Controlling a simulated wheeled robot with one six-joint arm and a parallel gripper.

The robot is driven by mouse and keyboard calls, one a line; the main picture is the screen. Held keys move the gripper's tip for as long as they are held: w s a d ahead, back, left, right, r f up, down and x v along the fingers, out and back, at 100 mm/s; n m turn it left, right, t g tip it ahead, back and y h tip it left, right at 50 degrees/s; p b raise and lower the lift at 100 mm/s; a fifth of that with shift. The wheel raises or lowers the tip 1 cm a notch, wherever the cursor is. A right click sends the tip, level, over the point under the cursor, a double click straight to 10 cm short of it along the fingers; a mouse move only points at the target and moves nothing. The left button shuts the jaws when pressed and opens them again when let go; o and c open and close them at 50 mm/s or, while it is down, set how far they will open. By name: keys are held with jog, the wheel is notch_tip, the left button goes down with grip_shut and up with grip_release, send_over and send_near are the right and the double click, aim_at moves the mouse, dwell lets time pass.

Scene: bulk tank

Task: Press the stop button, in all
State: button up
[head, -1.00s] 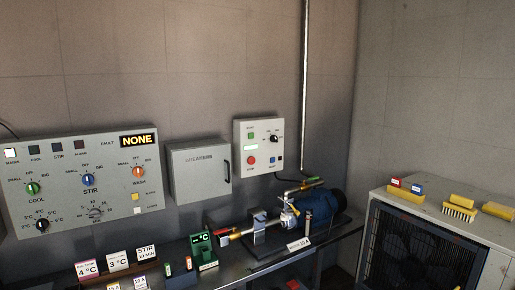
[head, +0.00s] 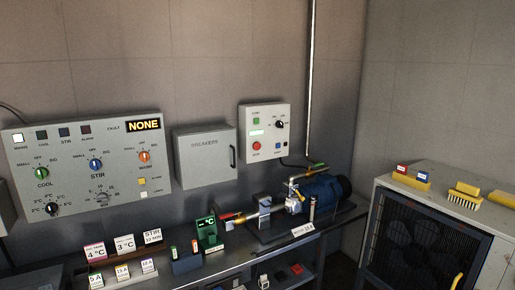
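A red round button (head: 256,146) sits at the lower left of a small grey control box (head: 265,110) on the back wall. Its label is too small to read, but it is the only red button on that box. Nothing is in front of the red button. My gripper is not in view.
A large control panel (head: 120,190) and a closed breaker box (head: 204,158) hang to the left. A bench (head: 220,262) below carries a blue pump (head: 322,189), a green thermometer and label cards. A grey unit with a dark grille (head: 415,247) stands at right, brushes on top.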

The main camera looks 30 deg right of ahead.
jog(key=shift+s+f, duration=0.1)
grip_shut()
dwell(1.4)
